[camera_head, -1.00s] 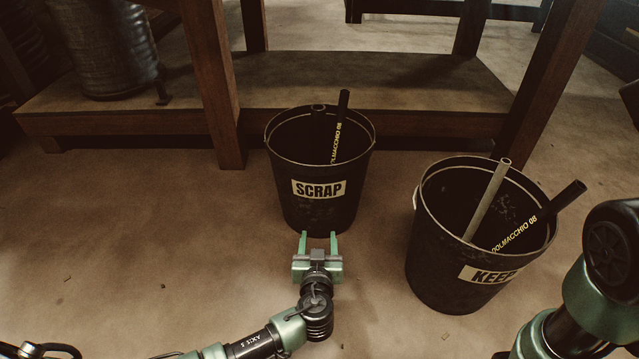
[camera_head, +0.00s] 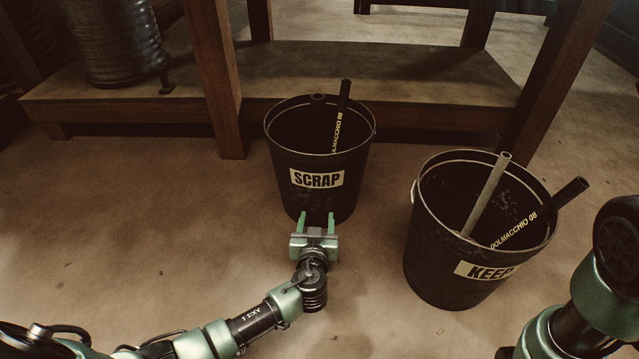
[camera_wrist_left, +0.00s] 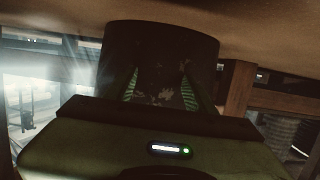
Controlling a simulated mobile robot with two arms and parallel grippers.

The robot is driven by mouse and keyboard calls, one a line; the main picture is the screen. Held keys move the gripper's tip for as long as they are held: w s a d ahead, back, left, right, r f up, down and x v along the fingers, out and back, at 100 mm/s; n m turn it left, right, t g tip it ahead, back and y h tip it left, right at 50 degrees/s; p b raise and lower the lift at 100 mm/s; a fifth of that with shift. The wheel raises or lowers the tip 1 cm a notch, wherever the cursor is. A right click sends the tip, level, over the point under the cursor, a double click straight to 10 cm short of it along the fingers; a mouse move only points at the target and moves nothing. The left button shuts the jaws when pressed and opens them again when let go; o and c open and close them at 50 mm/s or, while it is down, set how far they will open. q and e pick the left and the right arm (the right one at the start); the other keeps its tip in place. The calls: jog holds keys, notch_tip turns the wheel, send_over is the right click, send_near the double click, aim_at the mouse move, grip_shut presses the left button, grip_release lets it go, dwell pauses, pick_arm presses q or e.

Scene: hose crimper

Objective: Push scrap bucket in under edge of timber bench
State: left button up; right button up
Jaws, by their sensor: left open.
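The black scrap bucket (camera_head: 318,185) stands upright on the floor, its SCRAP label facing me and pieces of dark hose inside. Its far side is close to the front board of the timber bench's low shelf (camera_head: 370,118), between two bench legs. My left gripper (camera_head: 317,219) is open at the bucket's lower front wall, its fingertips at or very near the wall. In the left wrist view the bucket wall (camera_wrist_left: 162,50) fills the space past the two green fingers. Whether they touch cannot be told. My right gripper is not in view.
The black keep bucket (camera_head: 440,250) stands to the right with hose pieces in it. A bench leg (camera_head: 215,90) rises left of the scrap bucket, another (camera_head: 560,75) behind the keep bucket. A dark ribbed container (camera_head: 118,45) stands on the shelf. Floor at left is clear.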

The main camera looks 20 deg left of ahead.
pick_arm(q)
jog(key=shift+w+a, duration=0.35)
jog(key=shift+w, duration=0.95)
jog(key=shift+w+a, duration=0.4)
jog(key=shift+w, duration=0.85)
jog(key=shift+w+a, duration=0.35)
jog(key=shift+w, duration=0.95)
